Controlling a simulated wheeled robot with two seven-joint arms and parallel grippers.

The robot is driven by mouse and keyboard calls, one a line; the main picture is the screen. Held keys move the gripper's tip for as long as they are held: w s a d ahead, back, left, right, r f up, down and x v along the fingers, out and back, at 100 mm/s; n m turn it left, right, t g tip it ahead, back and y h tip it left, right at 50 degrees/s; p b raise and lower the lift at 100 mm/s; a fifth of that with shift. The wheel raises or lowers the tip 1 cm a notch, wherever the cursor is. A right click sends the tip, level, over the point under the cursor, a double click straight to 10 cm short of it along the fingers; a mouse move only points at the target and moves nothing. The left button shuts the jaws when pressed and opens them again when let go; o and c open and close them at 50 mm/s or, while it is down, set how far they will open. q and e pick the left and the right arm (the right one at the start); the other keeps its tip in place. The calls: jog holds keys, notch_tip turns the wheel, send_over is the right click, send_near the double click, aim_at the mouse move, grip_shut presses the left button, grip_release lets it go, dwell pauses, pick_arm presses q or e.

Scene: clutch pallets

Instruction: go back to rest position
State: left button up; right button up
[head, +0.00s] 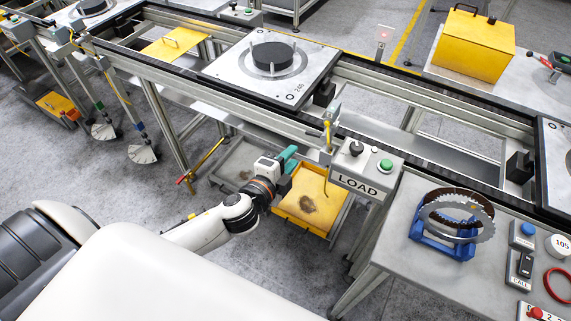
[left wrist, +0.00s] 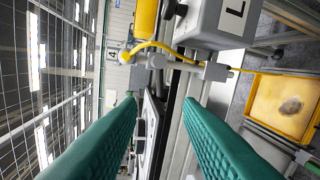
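My left arm (head: 205,230) reaches in from the left of the head view. My left gripper (head: 288,158), with teal fingers, is beside the conveyor's near side, left of the LOAD box (head: 357,172) and over the yellow tray (head: 306,200). In the left wrist view the two teal fingers of my left gripper (left wrist: 160,103) stand apart with nothing between them. My right gripper is in neither view.
The conveyor carries a pallet (head: 230,70) with a black disc (head: 272,56). A side table (head: 400,240) at right bears a blue stand (head: 430,240) with toothed rings, and several buttons. A yellow box (head: 473,47) stands behind. Open floor (head: 90,185) lies at left.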

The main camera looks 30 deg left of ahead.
pick_arm(q)
jog(key=shift+v, duration=0.9)
jog(key=s+a+f+n+g+y, duration=0.1)
jog(key=s+a+f+n+g, duration=0.2)
jog(key=f, duration=0.8)
jog(key=s+a+f+n+g, duration=0.15)
jog(key=s+f, duration=0.25)
jog(key=f, duration=0.7)
jog(key=s+a+f+n+g+y, duration=0.1)
jog(key=s+f+n+g, duration=0.25)
jog(key=f, duration=0.75)
jog(key=s+d+f+n+g, duration=0.1)
jog(key=s+f+n+g, duration=0.1)
jog(key=s+f, duration=0.3)
jog(key=s+d+f+n+g, duration=0.1)
jog(key=s+f, duration=0.5)
jog(key=s, duration=0.7)
jog(key=s+d+f+n+g, duration=0.1)
jog(key=s+f+n+g, duration=0.2)
jog(key=s, duration=0.6)
notch_tip(320, 180, down, 3)
jog(key=shift+s+d+r+n+g+h, duration=0.2)
jog(key=shift+r+n+g+h, duration=0.1)
jog(key=shift+g+h, duration=0.1)
jog(key=shift+o, duration=0.2)
jog(key=shift+w, duration=0.1)
